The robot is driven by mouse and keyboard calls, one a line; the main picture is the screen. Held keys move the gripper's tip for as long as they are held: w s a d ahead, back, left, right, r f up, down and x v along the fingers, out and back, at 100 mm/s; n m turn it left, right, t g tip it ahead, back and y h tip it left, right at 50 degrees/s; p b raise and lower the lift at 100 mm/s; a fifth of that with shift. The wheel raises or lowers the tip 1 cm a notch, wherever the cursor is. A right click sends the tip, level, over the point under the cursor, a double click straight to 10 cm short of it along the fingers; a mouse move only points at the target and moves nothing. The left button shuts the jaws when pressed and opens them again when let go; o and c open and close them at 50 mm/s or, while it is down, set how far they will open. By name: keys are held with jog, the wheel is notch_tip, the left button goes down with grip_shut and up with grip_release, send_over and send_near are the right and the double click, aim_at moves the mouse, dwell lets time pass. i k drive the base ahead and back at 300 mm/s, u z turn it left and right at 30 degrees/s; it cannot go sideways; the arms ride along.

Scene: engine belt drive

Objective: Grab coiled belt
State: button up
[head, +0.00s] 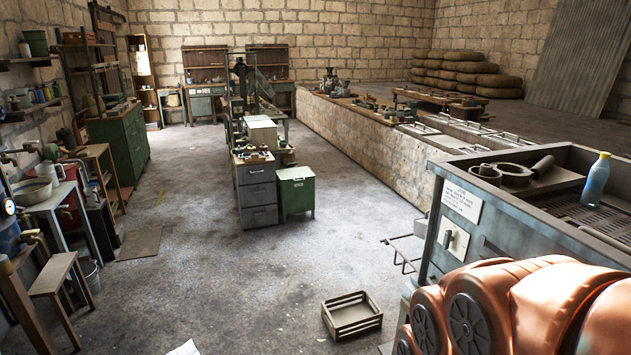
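No thing is clearly recognisable as the coiled belt. A dark ring-shaped object (514,175) lies on the grey workbench (470,165) at the right; I cannot tell whether it is a coiled belt. A smaller dark round piece (485,173) sits to its left and a dark cylinder (543,165) to its right. My orange-copper arm fills the bottom right corner, in front of the workbench. My gripper is not in view.
A blue bottle (595,180) stands on the workbench. A wooden crate (352,316) lies on the floor before it. Drawer cabinets (257,198) and a green cabinet (296,192) stand mid-room. A wooden stool (50,275) is at left. The central floor is clear.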

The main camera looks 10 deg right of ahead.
aim_at(514, 175)
jog(key=i, duration=2.4)
jog(key=z, duration=0.45)
